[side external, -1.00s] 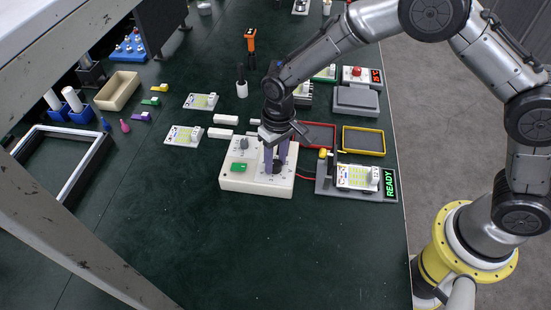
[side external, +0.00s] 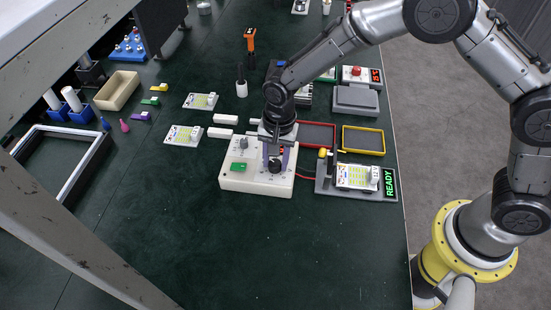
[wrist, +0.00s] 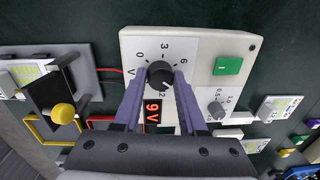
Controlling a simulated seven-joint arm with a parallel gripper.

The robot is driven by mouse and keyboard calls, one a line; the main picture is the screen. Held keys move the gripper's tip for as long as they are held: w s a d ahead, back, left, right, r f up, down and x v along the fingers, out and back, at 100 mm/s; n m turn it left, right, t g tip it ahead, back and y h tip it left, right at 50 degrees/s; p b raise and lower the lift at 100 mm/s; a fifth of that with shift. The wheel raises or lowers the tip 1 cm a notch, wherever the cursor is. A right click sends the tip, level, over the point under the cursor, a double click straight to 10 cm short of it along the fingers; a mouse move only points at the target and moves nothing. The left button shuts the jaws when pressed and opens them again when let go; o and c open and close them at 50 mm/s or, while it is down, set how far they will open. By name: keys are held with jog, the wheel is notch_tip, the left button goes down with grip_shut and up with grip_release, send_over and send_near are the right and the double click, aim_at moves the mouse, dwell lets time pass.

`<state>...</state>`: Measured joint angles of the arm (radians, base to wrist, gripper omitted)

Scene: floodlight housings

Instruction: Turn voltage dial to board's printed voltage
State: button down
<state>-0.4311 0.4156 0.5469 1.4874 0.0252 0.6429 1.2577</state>
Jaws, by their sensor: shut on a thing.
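The white power supply box (side external: 235,180) stands on the bench, with a green switch (wrist: 228,66), a smaller grey knob (wrist: 216,109) and a red display (wrist: 153,112) reading 9 V. Its black voltage dial (wrist: 161,75) has a printed scale with 0, 3 and 6 legible; a finger partly hides the higher marks. My gripper (wrist: 160,80) is shut on the dial from both sides, pointing down at it in the side view (side external: 277,160). The LED board (side external: 353,177) lies in the grey fixture (side external: 324,187) to the right; its printed voltage is too small to read.
A READY display (side external: 390,183) sits on the fixture. Red (side external: 334,139) and yellow (side external: 346,147) trays lie behind. Spare boards (side external: 183,135) and white blocks are to the left. The front of the bench is clear.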

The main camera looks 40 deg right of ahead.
aim_at(277, 165)
jog(key=m, duration=0.4)
jog(key=shift+r+m, duration=0.1)
jog(key=shift+m, duration=0.2)
jog(key=m, duration=0.4)
jog(key=shift+m, duration=0.3)
jog(key=shift+c, duration=2.3)
grip_release()
notch_tip(277, 165, up, 14)
jog(key=shift+s, duration=0.35)
